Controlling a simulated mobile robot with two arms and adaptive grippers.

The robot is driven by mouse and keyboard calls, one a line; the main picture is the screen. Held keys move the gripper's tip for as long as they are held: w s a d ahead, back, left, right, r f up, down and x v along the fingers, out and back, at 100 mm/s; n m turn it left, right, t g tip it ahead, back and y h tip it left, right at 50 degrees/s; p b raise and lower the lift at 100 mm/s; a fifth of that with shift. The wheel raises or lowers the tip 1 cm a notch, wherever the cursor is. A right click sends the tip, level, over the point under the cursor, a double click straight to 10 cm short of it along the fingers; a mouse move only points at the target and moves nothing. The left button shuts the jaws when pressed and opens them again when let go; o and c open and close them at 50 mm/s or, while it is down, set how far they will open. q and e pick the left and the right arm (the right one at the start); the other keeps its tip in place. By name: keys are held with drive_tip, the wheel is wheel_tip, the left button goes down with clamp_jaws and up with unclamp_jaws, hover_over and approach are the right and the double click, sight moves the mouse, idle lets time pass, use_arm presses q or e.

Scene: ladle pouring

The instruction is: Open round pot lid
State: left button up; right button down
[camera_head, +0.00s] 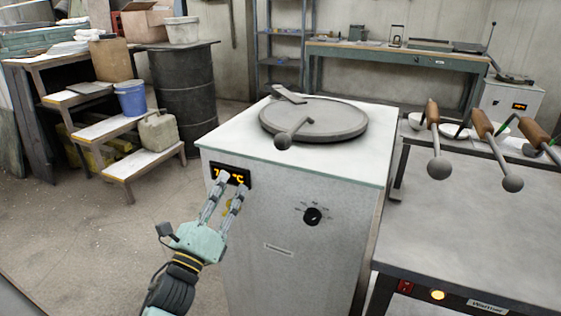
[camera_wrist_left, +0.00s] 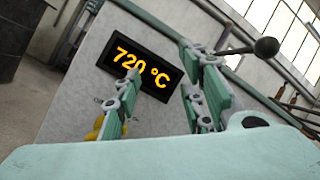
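The round grey pot lid (camera_head: 335,122) lies flat and closed on the white top of the furnace cabinet (camera_head: 265,215). Its handle (camera_head: 296,128) ends in a dark ball knob (camera_head: 283,142) that reaches toward the front edge. In the left wrist view the knob (camera_wrist_left: 266,47) shows at upper right, beyond my fingers. My left gripper (camera_head: 231,184) is open and empty, in front of the cabinet's display and below and left of the knob. It touches neither knob nor lid. My right gripper is not in view.
The orange display (camera_head: 231,174) reads 720 °C in the wrist view. A black dial (camera_head: 312,216) is on the cabinet front. Several wooden-handled tools with ball ends (camera_head: 438,165) hang above the metal table (camera_head: 470,225) at right.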

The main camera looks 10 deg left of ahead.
sight(280, 140)
use_arm(q)
drive_tip(key=d+r+m+g+h, duration=0.3)
drive_tip(key=d+r+m+h, duration=0.1)
drive_tip(key=m, duration=0.4)
drive_tip(key=d+r+m+g+h, duration=0.2)
drive_tip(key=d+r+m+h, duration=0.2)
drive_tip(key=m, duration=0.4)
drive_tip(key=d+r+m+g+h, duration=0.3)
drive_tip(key=d+r+m+h, duration=0.2)
drive_tip(key=m+h, duration=0.2)
drive_tip(key=shift+w+d+r+m+g, duration=0.1)
drive_tip(key=shift+w+r+m+g, duration=0.1)
drive_tip(key=shift+m, duration=0.35)
drive_tip(key=shift+w+r+m+g, duration=0.1)
drive_tip(key=shift+r+m, duration=0.05)
drive_tip(key=shift+m, duration=0.4)
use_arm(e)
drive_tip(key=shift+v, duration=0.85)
use_arm(q)
drive_tip(key=shift+c, duration=0.5)
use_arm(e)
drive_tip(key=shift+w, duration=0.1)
use_arm(q)
drive_tip(key=shift+s, duration=0.1)
clamp_jaws()
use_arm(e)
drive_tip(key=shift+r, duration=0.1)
